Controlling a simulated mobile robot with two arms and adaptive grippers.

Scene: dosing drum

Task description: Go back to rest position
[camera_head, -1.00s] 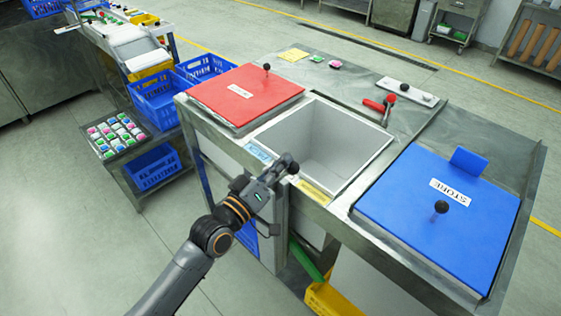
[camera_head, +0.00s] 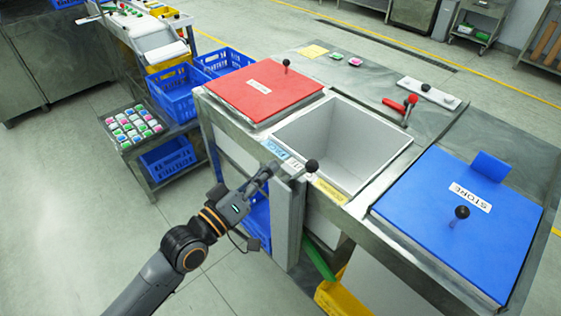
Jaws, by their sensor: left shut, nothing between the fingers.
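My left gripper (camera_head: 266,171) is shut and empty. It is at the front edge of the steel workstation, with its fingers pointing up and right near the small labels on the front rim. A black ball knob (camera_head: 311,165) stands on the front rim just right of the fingertips, apart from them. The open grey bin (camera_head: 345,145) lies behind the knob. The red lid (camera_head: 265,92) is to its left and the blue lid (camera_head: 450,215) marked STORE is to its right. My right gripper is not in view.
A red-handled lever (camera_head: 408,104) and a white plate with black knob (camera_head: 428,93) are on the back counter. Blue crates (camera_head: 172,98) and a tray of small coloured packs (camera_head: 131,127) stand at left. The floor at lower left is clear. A yellow bin (camera_head: 340,297) sits below.

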